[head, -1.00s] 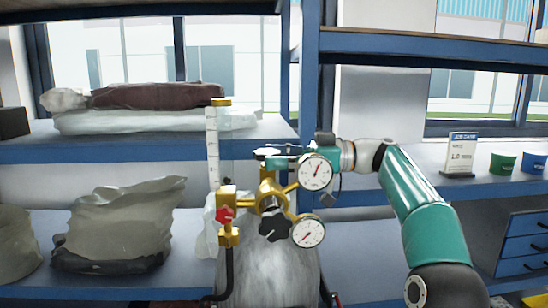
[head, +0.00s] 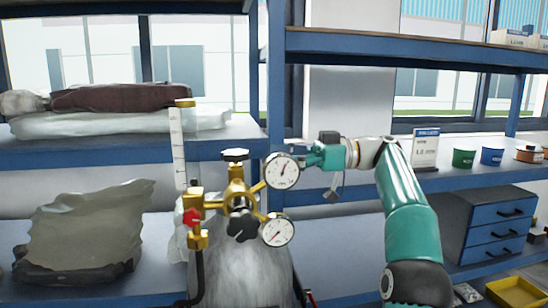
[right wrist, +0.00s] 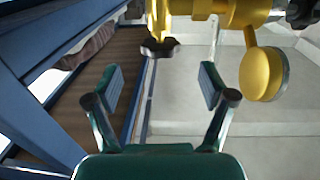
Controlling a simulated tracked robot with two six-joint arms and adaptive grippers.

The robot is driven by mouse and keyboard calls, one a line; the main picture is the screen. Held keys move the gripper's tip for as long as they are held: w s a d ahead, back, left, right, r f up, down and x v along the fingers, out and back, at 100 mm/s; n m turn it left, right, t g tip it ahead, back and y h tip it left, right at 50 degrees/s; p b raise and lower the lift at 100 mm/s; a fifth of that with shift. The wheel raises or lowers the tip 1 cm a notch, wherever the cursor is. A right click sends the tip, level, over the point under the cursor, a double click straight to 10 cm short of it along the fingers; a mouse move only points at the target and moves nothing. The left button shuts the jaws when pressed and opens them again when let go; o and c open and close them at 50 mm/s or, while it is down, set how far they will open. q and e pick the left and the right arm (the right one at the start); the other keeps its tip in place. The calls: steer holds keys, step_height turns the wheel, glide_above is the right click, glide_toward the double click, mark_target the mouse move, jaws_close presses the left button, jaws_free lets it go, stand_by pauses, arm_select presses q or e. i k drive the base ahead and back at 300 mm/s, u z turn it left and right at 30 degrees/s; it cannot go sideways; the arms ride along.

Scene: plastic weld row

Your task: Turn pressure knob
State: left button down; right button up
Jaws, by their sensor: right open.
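A brass regulator (head: 236,190) sits on a grey cylinder (head: 245,275) in the head view. It has two white dial gauges, an upper one (head: 283,170) and a lower one (head: 277,230). A black lobed knob (head: 242,224) is on its front, and a black handwheel (head: 235,155) is on top. My right gripper (head: 312,155) is right of the handwheel, partly behind the upper gauge. The right wrist view shows its fingers (right wrist: 162,88) open and empty, with the handwheel (right wrist: 160,48) ahead, apart from them. My left gripper is not visible.
A red knob (head: 191,218) and a clear flow tube (head: 178,148) are left of the regulator. Wrapped bags (head: 80,235) lie on the left shelves. A job card (head: 425,148), cups (head: 464,157) and a blue drawer unit (head: 498,228) are at right.

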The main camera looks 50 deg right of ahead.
mark_target(244, 226)
steer(key=k, duration=1)
